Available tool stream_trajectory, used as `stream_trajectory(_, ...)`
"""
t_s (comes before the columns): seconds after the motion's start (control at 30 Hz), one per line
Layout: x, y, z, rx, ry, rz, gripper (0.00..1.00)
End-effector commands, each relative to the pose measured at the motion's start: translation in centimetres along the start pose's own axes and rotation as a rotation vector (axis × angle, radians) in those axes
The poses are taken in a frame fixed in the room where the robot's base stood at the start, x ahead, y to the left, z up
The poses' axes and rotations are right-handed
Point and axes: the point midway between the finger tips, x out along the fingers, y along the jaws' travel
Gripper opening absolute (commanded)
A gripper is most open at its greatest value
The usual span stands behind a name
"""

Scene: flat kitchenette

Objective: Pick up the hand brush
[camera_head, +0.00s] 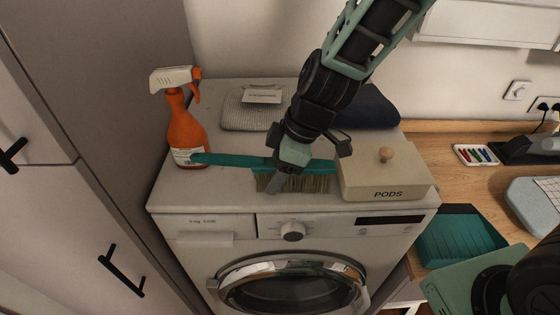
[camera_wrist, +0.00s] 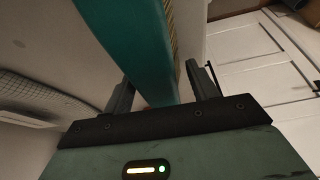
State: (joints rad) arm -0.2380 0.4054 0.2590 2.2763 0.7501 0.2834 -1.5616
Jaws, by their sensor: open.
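The hand brush (camera_head: 230,160) has a teal handle and back with pale brown bristles. It lies on top of the washing machine (camera_head: 185,200), with its handle toward the spray bottle and its bristles toward the front edge. My gripper (camera_head: 279,178) is over the bristle part and hides some of it. In the wrist view the teal brush (camera_wrist: 130,40) runs between the two spread fingers of my gripper (camera_wrist: 160,88). The gripper is open. I cannot tell whether either finger touches the brush.
An orange spray bottle (camera_head: 185,130) stands at the left by the handle's end. A PODS box (camera_head: 385,178) sits close at the right. A folded grey cloth (camera_head: 245,115) and a dark blue cloth (camera_head: 375,110) lie behind. A teal dustpan (camera_head: 460,235) is at the right.

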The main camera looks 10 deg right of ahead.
Motion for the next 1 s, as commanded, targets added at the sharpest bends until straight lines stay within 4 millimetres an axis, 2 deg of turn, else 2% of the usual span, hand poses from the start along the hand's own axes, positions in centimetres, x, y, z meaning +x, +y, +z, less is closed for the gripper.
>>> stream_trajectory(0.03,0.0,0.0,0.0,0.0,0.0,0.0,0.58)
stream_trajectory(0.07,0.0,0.0,0.0,0.0,0.0,0.0,0.53)
stream_trajectory(0.23,0.0,0.0,0.0,0.0,0.0,0.0,0.05)
stream_trajectory(0.27,0.0,0.0,0.0,0.0,0.0,0.0,0.03)
stream_trajectory(0.5,-0.1,0.0,-0.1,-0.001,0.001,0.001,0.03)
stream_trajectory(0.63,-1.0,0.1,-0.6,-0.004,0.004,0.004,0.03)
stream_trajectory(1.0,-7.2,0.1,-3.0,-0.003,0.004,0.006,0.03)
